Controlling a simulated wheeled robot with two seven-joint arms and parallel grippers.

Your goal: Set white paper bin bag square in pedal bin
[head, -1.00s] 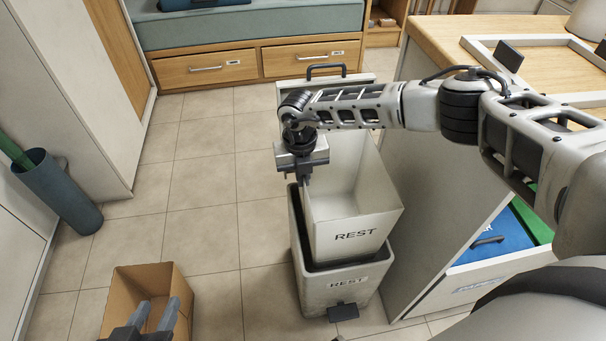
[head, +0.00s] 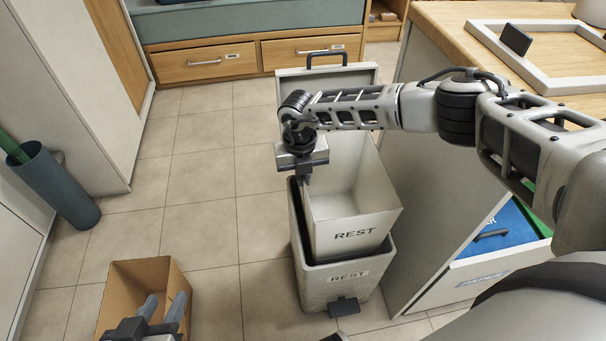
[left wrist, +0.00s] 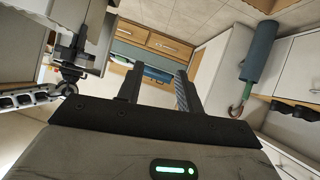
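The white paper bin bag (head: 345,215), marked REST, stands partly inside the pale grey pedal bin (head: 345,290), also marked REST. Its upper part rises well above the bin rim, and it looks tilted and turned against the bin. The bin lid (head: 360,74) is up behind it. My right gripper (head: 305,179) is at the bag's left top edge and looks shut on it; the arm hides the back rim. My left gripper (head: 163,309) is open and empty at the lower left, away from the bag. Its spread fingers also show in the left wrist view (left wrist: 158,92).
An open cardboard box (head: 140,272) is on the floor by my left gripper. A cabinet side (head: 425,170) stands close right of the bin, with an open drawer (head: 490,262). A blue-grey cylinder holder (head: 58,185) is at far left. Tiled floor between is clear.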

